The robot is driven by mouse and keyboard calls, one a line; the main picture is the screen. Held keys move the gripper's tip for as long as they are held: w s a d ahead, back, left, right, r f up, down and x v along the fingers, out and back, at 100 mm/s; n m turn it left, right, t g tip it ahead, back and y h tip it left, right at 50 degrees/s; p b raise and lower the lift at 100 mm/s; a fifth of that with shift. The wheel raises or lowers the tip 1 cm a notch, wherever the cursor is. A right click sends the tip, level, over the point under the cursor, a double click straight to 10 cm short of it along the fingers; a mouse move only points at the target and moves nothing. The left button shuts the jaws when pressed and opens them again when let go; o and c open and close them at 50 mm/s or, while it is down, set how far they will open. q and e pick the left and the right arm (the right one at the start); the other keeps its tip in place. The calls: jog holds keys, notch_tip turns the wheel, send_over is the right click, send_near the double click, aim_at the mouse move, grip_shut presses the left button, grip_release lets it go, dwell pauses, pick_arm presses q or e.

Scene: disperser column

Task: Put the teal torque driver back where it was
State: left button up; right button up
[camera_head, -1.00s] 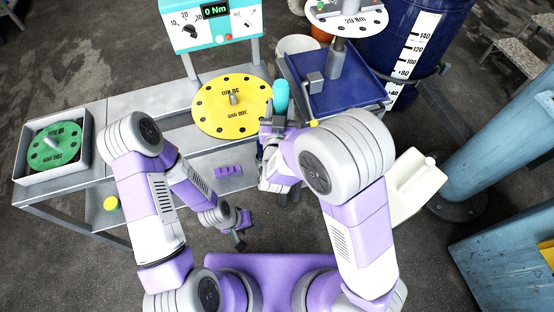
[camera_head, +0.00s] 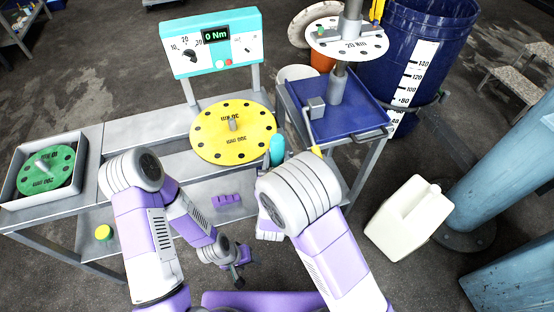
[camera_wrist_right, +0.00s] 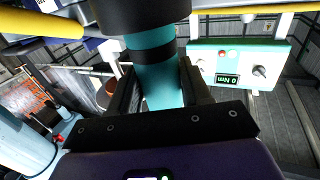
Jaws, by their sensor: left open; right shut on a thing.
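The teal torque driver (camera_head: 277,149) shows as a rounded teal top at the lower right edge of the yellow disc in the head view. My right forearm hides the rest of it and my right gripper there. In the right wrist view, the driver (camera_wrist_right: 160,80) is a teal shaft with black bands between the dark fingers of my right gripper (camera_wrist_right: 158,92), which is shut on it. My left gripper (camera_head: 238,274) is open and empty, low beside the bench front.
A yellow disc (camera_head: 210,148) lies on the bench before a teal 0 Nm tester (camera_head: 212,44). A blue tray stand (camera_head: 357,116) with a post and white disc stands to the right. A grey box (camera_head: 82,160) holds a green disc (camera_head: 45,172). A purple block (camera_head: 227,200) is below.

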jog(key=shift+r, duration=0.15)
jog(key=o, duration=1.2)
